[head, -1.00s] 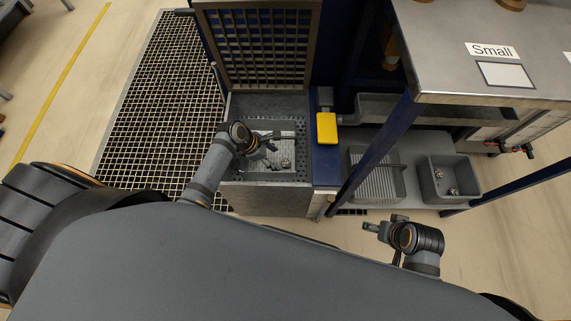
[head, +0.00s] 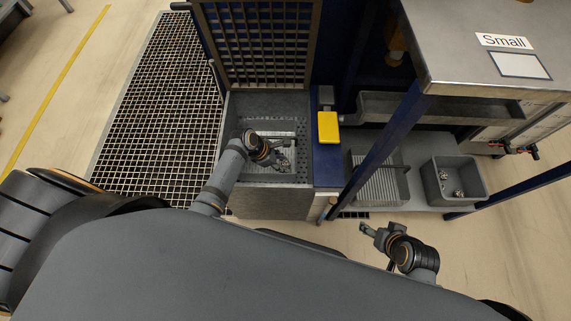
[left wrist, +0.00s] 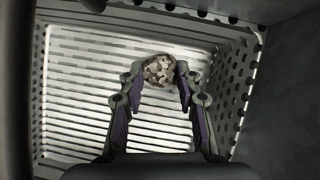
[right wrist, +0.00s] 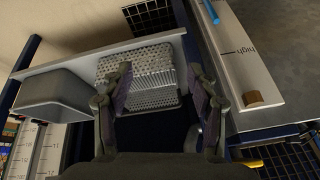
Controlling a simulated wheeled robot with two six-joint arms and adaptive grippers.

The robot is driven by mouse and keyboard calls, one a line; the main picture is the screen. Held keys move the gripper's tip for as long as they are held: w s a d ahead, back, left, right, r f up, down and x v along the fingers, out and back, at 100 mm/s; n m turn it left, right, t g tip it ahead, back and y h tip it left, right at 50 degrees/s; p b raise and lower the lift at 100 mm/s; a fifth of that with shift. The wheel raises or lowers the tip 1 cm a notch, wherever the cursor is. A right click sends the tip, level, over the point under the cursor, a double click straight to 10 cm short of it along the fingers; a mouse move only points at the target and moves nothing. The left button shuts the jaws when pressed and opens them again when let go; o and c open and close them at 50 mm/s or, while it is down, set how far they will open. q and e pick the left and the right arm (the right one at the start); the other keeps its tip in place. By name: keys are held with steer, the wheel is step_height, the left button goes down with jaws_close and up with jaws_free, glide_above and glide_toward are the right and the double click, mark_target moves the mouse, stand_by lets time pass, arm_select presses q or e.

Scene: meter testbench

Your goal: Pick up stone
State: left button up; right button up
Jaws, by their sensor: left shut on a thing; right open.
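The stone (left wrist: 158,71) is a small speckled brown and cream lump in the left wrist view. It sits between the fingertips of my left gripper (left wrist: 157,77), which is shut on it. The slotted metal tray with perforated walls (left wrist: 75,110) lies below them. In the head view my left gripper (head: 283,158) is inside the open machine basin (head: 268,103), and the stone is too small to make out there. My right gripper (head: 375,235) is open and empty, over the floor in front of the bench; its spread fingers also show in the right wrist view (right wrist: 160,92).
A grey bin (head: 438,190) with small stones stands on the low shelf at right, beside a ribbed tray (head: 380,187). A blue post (head: 372,160) and a yellow box (head: 328,128) stand right of the basin. A raised lid grid (head: 262,45) rises behind it.

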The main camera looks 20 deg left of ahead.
arm_select(q)
steer(key=shift+c, duration=0.8)
steer(key=shift+r, duration=0.15)
steer(key=shift+r+p, duration=0.3)
steer(key=shift+r, duration=0.05)
arm_select(e)
step_height(320, 180, up, 8)
steer(key=s+d+g+h+p, duration=0.1)
steer(key=s+d+g+p, duration=0.15)
steer(key=p, duration=0.35)
arm_select(q)
step_height(320, 180, up, 17)
steer(key=p, duration=0.2)
arm_select(e)
steer(key=d+x, duration=0.2)
steer(key=x, duration=0.7)
steer(key=shift+s+f+g+h, duration=0.2)
steer(key=shift+f+g+h, duration=0.15)
steer(key=shift+g, duration=0.1)
